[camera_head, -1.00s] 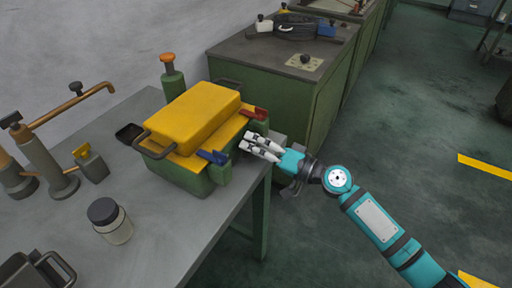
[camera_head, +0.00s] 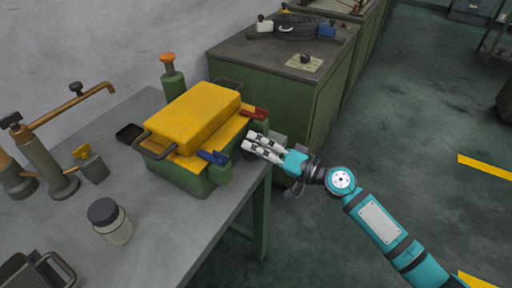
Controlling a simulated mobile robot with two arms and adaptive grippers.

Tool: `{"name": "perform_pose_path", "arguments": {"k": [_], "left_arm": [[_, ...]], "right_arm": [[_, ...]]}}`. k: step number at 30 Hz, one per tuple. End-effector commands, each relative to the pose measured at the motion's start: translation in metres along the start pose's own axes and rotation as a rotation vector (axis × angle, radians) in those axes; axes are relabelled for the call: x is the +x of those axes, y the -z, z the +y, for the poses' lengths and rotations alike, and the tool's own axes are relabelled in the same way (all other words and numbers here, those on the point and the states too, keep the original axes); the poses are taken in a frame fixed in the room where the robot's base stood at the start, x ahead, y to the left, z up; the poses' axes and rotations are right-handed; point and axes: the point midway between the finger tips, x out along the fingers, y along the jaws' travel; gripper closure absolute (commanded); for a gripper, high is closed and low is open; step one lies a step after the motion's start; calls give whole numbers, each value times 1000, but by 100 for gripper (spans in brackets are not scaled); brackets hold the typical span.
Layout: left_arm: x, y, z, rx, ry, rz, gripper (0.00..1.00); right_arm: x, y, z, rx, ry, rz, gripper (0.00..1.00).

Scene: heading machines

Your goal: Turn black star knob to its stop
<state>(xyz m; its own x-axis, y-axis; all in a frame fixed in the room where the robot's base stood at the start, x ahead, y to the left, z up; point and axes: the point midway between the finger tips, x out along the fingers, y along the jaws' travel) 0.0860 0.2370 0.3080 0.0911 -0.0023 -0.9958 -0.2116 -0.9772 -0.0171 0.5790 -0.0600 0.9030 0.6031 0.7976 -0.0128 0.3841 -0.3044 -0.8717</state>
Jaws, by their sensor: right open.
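My right gripper (camera_head: 248,141) is open, its white fingers apart and pointing left at the front of the green box (camera_head: 184,180) with the yellow lid (camera_head: 198,116). The fingertips are between the red lever (camera_head: 254,113) and the blue lever (camera_head: 213,158). I see nothing clearly held between them, and I cannot tell whether they touch the box. No black star knob shows clearly there; the fingers may hide one. A small black knob (camera_head: 305,58) sits on a pale plate on the green cabinet behind; its shape is too small to tell. My left gripper is not in view.
The grey bench (camera_head: 165,235) carries a lidded jar (camera_head: 111,222), a brown pipe with a black knob (camera_head: 76,88), and a green bottle with an orange cap (camera_head: 172,78). The green cabinet (camera_head: 285,95) stands behind my gripper. The floor at right is mostly clear.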

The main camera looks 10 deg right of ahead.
Motion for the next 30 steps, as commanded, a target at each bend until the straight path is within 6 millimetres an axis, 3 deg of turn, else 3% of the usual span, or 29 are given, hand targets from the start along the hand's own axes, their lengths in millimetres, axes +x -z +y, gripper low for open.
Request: {"name": "perform_pose_path", "arguments": {"k": [13,27,30], "left_arm": [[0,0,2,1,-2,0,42],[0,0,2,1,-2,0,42],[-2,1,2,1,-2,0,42]], "right_arm": [[-64,-1,1,2,-3,0,9],[-73,0,1,0,-2,1,9],[-74,-2,20,-2,-45,12,9]]}}
